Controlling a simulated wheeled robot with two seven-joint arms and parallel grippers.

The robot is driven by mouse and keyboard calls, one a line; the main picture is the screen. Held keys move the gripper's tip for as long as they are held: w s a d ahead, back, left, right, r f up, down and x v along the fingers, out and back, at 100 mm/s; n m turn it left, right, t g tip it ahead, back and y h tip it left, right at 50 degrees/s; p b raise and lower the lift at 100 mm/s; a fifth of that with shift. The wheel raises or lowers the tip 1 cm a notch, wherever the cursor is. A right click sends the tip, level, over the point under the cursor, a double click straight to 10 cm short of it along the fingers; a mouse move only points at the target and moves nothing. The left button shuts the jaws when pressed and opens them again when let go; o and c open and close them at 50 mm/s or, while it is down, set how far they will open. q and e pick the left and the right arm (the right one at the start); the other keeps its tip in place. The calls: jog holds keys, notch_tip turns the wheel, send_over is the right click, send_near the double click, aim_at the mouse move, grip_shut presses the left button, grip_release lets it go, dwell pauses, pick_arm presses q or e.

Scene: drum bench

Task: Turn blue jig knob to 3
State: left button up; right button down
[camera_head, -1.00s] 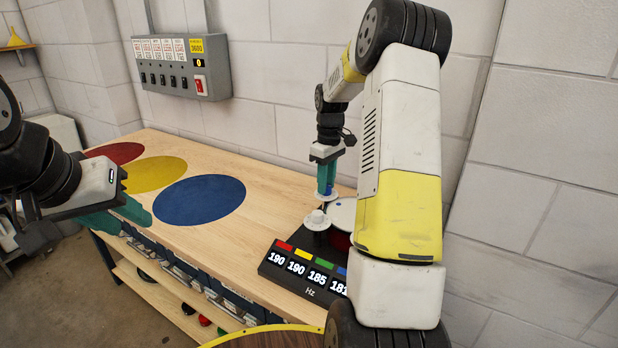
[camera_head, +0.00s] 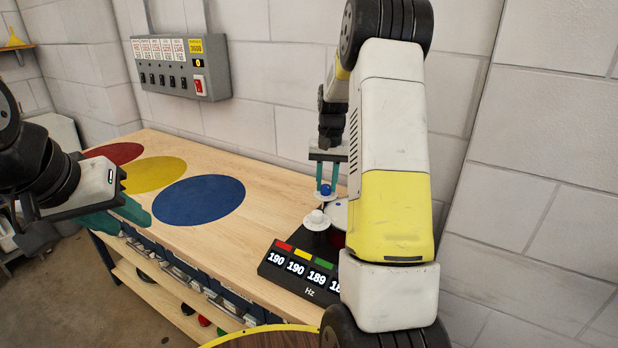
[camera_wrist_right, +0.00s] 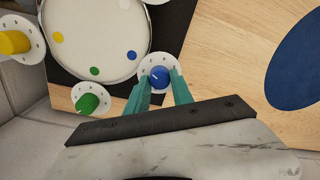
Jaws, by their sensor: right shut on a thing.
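The blue knob (camera_head: 326,190) sits on a white round dial at the jig's far edge, beside the drum. In the right wrist view the blue knob (camera_wrist_right: 159,77) stands between the teal fingertips of my right gripper (camera_wrist_right: 160,84), which is shut on it. A white pointer mark on the knob points up and left there; the dial's numbers are too small to read. In the head view my right gripper (camera_head: 326,184) reaches down from above. My left gripper (camera_head: 122,216) is open and empty off the bench's front left edge.
The drum (camera_wrist_right: 95,35) lies beside the knob, with a green knob (camera_wrist_right: 88,103) and a yellow knob (camera_wrist_right: 14,42) around it. The bench with coloured discs is clear to the left.

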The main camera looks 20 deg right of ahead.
aim_at(328, 185)
jog(key=shift+r+m, duration=0.1)
jog(key=shift+m, duration=1.6)
jog(key=c, duration=1.1)
grip_release()
notch_tip(328, 185, up, 8)
jog(key=shift+d+f, duration=0.15)
